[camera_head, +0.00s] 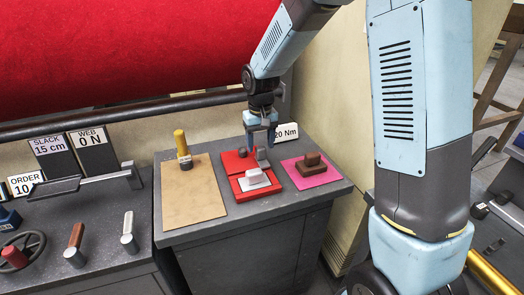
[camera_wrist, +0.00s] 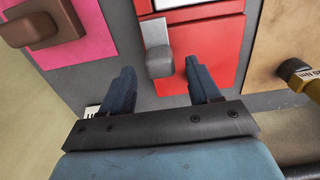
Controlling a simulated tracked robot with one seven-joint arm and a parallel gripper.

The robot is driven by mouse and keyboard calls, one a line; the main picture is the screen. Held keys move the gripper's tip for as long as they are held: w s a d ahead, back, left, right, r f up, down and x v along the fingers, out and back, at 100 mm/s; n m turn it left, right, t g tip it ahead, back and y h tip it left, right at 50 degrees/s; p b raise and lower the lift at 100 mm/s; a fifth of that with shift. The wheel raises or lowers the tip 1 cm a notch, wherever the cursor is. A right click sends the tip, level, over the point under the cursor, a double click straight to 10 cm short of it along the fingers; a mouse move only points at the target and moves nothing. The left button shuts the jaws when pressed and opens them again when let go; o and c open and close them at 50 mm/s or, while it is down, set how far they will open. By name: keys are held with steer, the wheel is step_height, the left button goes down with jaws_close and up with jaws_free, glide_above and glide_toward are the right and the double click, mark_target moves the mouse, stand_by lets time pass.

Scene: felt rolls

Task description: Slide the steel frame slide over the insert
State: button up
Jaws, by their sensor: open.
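A grey handle, apparently that of the steel frame slide (camera_head: 262,156), stands at the right back of the red fixture (camera_head: 238,188). In the wrist view the slide (camera_wrist: 154,32) shows as a narrow light grey strip with the handle block at its near end. My gripper (camera_head: 260,144) points down over the handle. In the wrist view its two fingers (camera_wrist: 160,68) are apart, with the handle between them; contact is not visible. A pale block (camera_head: 253,175) on a light plate sits at the front of the fixture, perhaps the insert; I cannot tell.
A pink mat (camera_head: 320,180) with a brown block (camera_head: 313,163) lies on the right. A tan board (camera_head: 190,205) with a yellow-handled tool (camera_head: 181,143) lies on the left. A white "20 Nm" sign (camera_head: 287,131) stands behind. A red roll (camera_head: 130,50) hangs at the back.

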mark_target(261, 147)
steer(key=shift+f, duration=1.7)
steer(key=shift+c, duration=0.2)
jaws_close()
